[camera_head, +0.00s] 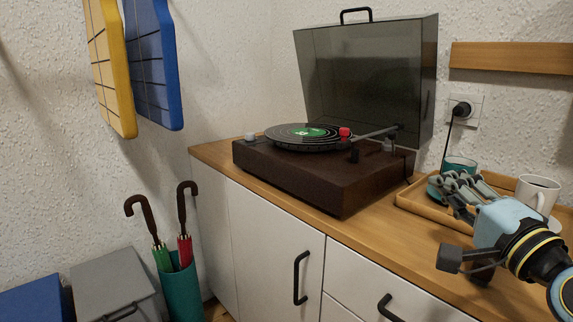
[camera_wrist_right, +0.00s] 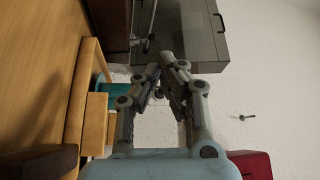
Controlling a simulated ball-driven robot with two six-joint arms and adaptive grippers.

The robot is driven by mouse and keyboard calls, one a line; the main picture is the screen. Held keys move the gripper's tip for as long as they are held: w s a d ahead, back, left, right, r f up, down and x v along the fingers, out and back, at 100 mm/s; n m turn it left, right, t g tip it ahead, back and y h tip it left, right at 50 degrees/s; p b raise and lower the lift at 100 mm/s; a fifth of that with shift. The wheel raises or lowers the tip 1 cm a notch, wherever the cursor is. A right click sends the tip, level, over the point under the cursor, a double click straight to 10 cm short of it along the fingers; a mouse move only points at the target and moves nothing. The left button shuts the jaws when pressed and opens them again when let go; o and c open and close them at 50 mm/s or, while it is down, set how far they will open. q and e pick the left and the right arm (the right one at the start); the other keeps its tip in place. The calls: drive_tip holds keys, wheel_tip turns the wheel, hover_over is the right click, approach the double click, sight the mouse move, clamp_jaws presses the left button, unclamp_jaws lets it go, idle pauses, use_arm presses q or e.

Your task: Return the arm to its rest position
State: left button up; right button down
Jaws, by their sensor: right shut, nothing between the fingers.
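My right gripper (camera_head: 447,185) is at the right of the head view, above the cabinet top and in front of the wooden tray (camera_head: 408,200). Its fingers point left toward the record player and hide part of the tray. In the right wrist view the fingers (camera_wrist_right: 163,78) lean in toward each other with nothing between them. My right arm comes in from the lower right. My left gripper is in neither view.
The record player (camera_head: 330,183), its smoky lid raised, stands left of my right gripper. A teal cup (camera_head: 460,163) and a white mug (camera_head: 538,194) are on the tray. A teal umbrella holder (camera_head: 181,292) stands left of the cabinet (camera_head: 272,258).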

drive_tip(key=s+a+f+n+g, duration=0.2)
drive_tip(key=s+f+n+g, duration=0.2)
drive_tip(key=s+f+n, duration=0.15)
drive_tip(key=s+a+f+n+g, duration=0.3)
drive_tip(key=s+f+n+g, duration=0.1)
drive_tip(key=s+f, duration=0.3)
drive_tip(key=s+d+f+n+g+h, duration=0.2)
drive_tip(key=s+d+f+n+g, duration=0.15)
drive_tip(key=s, duration=0.55)
drive_tip(key=s+d+f+n+g+h, duration=0.25)
drive_tip(key=s+d+g, duration=0.2)
drive_tip(key=s, duration=0.55)
drive_tip(key=s+d+f+m+g, duration=0.1)
drive_tip(key=s+f, duration=0.1)
drive_tip(key=f, duration=1.1)
drive_tip(key=s+d+f, duration=0.1)
drive_tip(key=f, duration=1.2)
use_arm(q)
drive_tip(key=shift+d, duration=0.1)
use_arm(e)
drive_tip(key=s+f+g, duration=0.1)
drive_tip(key=s+f, duration=1.4)
drive_tip(key=s, duration=0.3)
drive_tip(key=shift+s+d+g, duration=0.25)
drive_tip(key=shift+s+g, duration=0.05)
